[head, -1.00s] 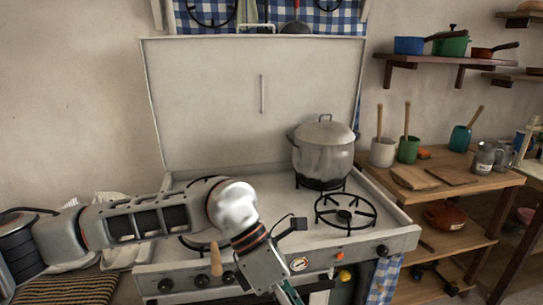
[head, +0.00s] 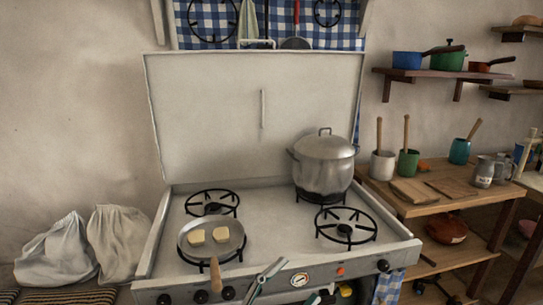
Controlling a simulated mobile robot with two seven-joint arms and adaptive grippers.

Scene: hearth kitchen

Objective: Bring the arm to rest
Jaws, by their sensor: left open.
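My left gripper (head: 296,281) shows at the bottom edge, in front of the stove's control panel. Its teal-edged fingers are spread apart with nothing seen between them. Most of the gripper and the rest of my left arm are below the picture. The white stove (head: 272,212) stands behind it with its lid raised. My right gripper is not in view.
A large lidded metal pot (head: 324,170) stands on the back right burner. The front right burner (head: 345,226) is bare. White sacks (head: 118,240) stand left of the stove. A wooden side table (head: 425,207) with cups and boards is on the right.

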